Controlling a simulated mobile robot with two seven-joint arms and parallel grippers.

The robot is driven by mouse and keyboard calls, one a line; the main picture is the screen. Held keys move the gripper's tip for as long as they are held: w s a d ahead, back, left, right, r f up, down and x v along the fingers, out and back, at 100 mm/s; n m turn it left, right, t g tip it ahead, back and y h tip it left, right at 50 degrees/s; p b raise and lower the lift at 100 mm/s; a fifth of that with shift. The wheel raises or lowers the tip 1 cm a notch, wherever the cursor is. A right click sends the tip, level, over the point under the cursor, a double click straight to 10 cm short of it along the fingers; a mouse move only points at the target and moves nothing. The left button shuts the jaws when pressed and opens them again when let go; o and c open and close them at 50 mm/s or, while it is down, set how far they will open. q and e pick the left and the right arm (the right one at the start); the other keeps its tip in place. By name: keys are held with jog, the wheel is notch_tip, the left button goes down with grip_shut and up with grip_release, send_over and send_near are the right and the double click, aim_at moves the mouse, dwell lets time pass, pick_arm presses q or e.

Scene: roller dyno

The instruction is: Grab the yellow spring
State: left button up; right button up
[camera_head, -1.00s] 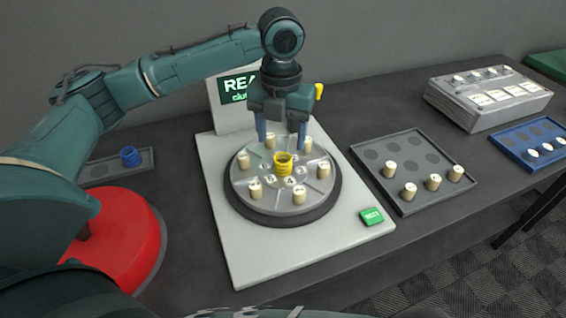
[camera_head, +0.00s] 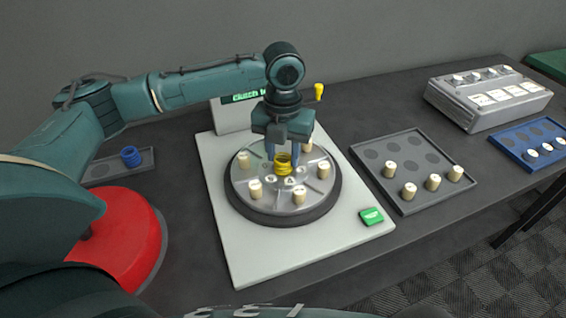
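The yellow spring (camera_head: 283,164) stands upright near the middle of the round grey disc (camera_head: 322,194). My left gripper (camera_head: 283,155) points straight down over the disc, its two blue fingers on the left and right of the spring's upper part. The fingers are close to the spring; I cannot tell whether they touch it. The spring partly covers the fingertips. My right gripper is not in view.
Several pale pegs stand around the disc on a white base (camera_head: 260,255) with a green button (camera_head: 371,216). The display box (camera_head: 232,116) with a yellow lever is behind. A peg tray (camera_head: 405,152) is right; a blue spring (camera_head: 130,157) and red disc (camera_head: 128,235) are left.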

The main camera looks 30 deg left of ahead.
pick_arm(q)
jog(key=c, duration=0.5)
